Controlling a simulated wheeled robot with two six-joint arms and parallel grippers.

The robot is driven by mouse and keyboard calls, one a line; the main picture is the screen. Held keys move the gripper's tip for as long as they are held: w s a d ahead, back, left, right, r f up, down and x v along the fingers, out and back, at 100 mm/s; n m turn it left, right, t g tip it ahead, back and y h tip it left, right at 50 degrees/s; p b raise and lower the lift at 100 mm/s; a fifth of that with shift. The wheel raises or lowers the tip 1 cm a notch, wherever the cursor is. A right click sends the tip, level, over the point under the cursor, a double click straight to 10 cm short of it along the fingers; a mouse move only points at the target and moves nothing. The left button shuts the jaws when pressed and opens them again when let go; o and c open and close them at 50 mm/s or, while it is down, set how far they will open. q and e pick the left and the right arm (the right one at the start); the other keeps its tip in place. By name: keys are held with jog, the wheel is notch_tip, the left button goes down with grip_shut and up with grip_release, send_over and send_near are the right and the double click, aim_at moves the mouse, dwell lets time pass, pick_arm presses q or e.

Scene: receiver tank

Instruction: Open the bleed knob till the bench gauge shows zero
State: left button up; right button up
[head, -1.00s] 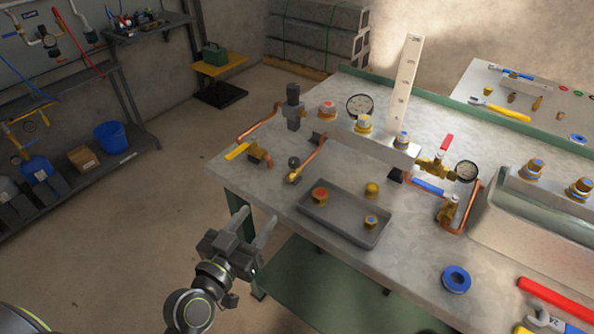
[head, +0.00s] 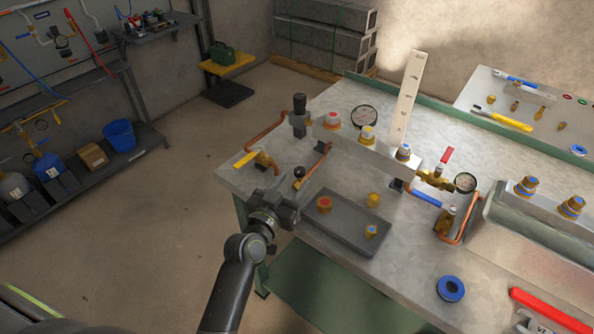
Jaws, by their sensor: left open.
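A small dark round knob (head: 299,172) on a brass fitting, likely the bleed knob, stands near the bench's front left edge, at the end of a copper pipe. My left gripper (head: 288,193) is open and close in front of this knob. It hides part of the brass fitting, and I cannot tell whether the fingers touch it. A round white-faced gauge (head: 364,117) stands behind the metal manifold block (head: 375,150). A second gauge (head: 465,182) is at the manifold's right end. Both needles are too small to read. My right gripper is not in view.
A grey tray (head: 345,228) with brass fittings lies just right of my left gripper. A yellow-handled valve (head: 247,159) is to its left. A blue tape roll (head: 451,288) and a red-handled tool (head: 550,311) lie at the front right. Bench surface behind the manifold is mostly clear.

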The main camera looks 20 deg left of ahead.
aim_at(295, 175)
pick_arm(q)
jog(key=shift+w+d+p, duration=0.15)
jog(key=shift+w, duration=0.7)
jog(key=shift+w+d+p, duration=0.1)
jog(key=shift+w+p, duration=0.05)
jog(key=shift+w, duration=0.65)
jog(key=c, duration=1)
jog(key=shift+f+b, duration=0.15)
jog(key=shift+b, duration=0.2)
jog(key=m+h+b, duration=0.1)
jog(key=b, duration=0.2)
jog(key=m+g+h+b, duration=0.1)
jog(key=h+b, duration=0.1)
jog(key=b, duration=0.1)
jog(key=m+h+b, duration=0.1)
jog(key=h+b, duration=0.1)
jog(key=b, duration=0.1)
jog(key=shift+w+a+f+m+g, duration=0.1)
jog(key=shift+w+a+m+g, duration=0.05)
jog(key=shift+a+m+g, duration=0.2)
jog(key=shift+m+g+h+b, duration=0.3)
jog(key=shift+h+b, duration=0.3)
jog(key=shift+b, duration=0.4)
jog(key=shift+d+r+m+h, duration=0.1)
jog(key=shift+r+m+h, duration=0.15)
jog(key=shift+r+h, duration=0.05)
